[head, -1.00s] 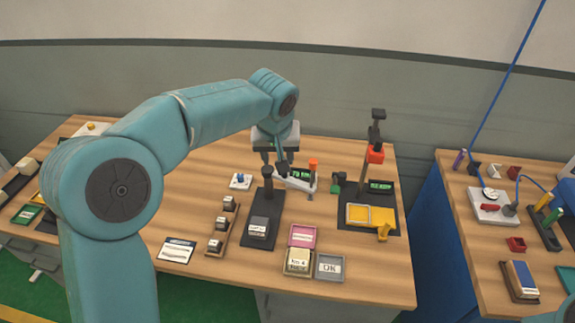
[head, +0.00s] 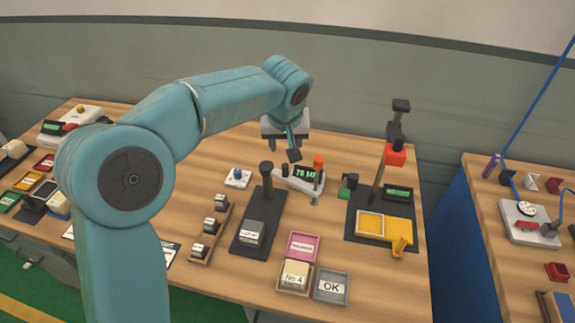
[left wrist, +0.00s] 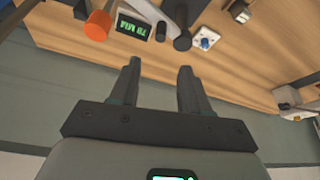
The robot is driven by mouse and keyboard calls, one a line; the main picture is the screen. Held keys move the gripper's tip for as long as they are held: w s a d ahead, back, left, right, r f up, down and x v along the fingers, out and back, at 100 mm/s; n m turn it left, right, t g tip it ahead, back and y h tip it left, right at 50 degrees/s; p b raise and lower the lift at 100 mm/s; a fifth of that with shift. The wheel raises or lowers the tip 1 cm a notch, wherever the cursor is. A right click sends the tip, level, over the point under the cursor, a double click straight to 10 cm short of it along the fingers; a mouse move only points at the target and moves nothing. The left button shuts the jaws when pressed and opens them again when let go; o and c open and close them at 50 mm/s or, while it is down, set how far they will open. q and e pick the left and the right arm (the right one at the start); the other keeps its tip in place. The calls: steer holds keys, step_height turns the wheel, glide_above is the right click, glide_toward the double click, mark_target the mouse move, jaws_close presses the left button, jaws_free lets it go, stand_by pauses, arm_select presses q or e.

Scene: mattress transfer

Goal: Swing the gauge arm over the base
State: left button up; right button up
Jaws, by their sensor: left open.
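A pale gauge arm (head: 299,183) with a green-lit display (head: 305,174) and an orange knob (head: 319,162) lies behind a black stand base (head: 257,226) with an upright post (head: 267,178). I cannot tell whether arm and base are joined. My left gripper (head: 283,149) is open and empty, just behind and above the gauge arm's left end. In the left wrist view, nothing is between its fingers (left wrist: 160,77); the orange knob (left wrist: 97,24), display (left wrist: 133,27) and a dark post (left wrist: 182,41) lie beyond them. My right gripper is out of view.
A small white block with a blue knob (head: 237,178) is left of the gauge. Pink (head: 303,247) and grey OK (head: 331,287) trays sit at the front.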

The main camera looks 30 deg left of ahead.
mark_target(285, 166)
arm_select(q)
steer(key=p+x, duration=0.1)
steer(key=x, duration=1.1)
steer(key=shift+s+f+p, duration=0.1)
steer(key=shift+s+p, duration=0.1)
steer(key=shift+p, duration=0.2)
steer(key=shift+w+a+f, duration=0.15)
steer(key=shift+w+f, duration=0.2)
steer(key=shift+f, duration=0.25)
steer(key=shift+s+r, duration=0.1)
steer(key=shift+r, duration=0.05)
steer(key=shift+c, duration=0.3)
jaws_close()
